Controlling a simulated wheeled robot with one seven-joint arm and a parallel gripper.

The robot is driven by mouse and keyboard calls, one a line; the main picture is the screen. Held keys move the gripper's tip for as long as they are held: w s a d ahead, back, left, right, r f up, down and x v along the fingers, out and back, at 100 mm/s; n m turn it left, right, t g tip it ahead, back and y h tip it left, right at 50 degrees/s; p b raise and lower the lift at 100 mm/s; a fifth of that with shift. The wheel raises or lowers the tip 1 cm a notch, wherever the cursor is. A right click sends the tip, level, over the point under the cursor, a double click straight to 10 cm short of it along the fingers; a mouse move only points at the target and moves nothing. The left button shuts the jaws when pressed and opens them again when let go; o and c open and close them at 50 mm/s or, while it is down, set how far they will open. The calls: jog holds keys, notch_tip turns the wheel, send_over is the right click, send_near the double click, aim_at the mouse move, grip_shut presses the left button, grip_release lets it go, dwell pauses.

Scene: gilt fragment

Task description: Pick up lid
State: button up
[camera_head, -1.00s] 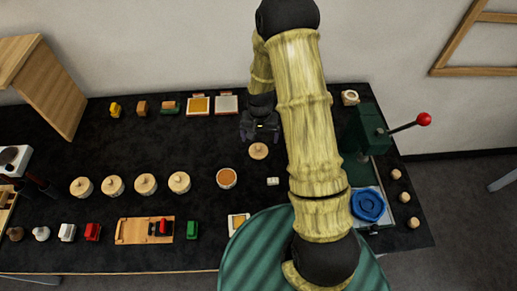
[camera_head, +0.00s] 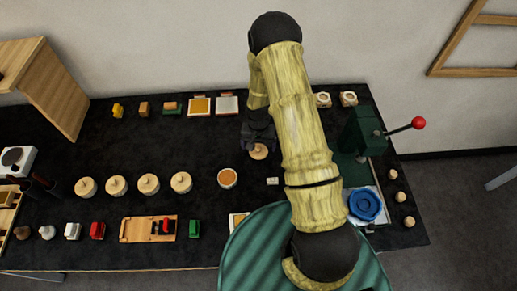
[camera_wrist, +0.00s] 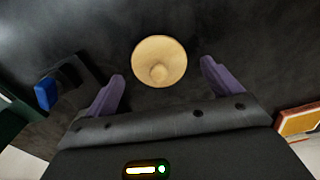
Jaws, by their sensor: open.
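The lid (camera_head: 258,152) is a round, pale wooden disc with a small knob, lying on the black table. In the wrist view the lid (camera_wrist: 159,61) shows whole, just beyond the fingertips and between their lines. My gripper (camera_wrist: 164,82) is open, with its two purple fingers apart and nothing between them. In the head view my gripper (camera_head: 258,143) is just behind the lid, over its far edge; its fingertips are hard to make out there. Whether they touch the table cannot be told.
An open cup with orange-brown contents (camera_head: 227,178) stands in front of the lid. Several lidded round jars (camera_head: 148,184) stand to the left. A green press with a red-knobbed lever (camera_head: 366,135) stands at the right. The table around the lid is clear.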

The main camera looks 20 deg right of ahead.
jog(key=shift+f, duration=0.8)
jog(key=c, duration=1.1)
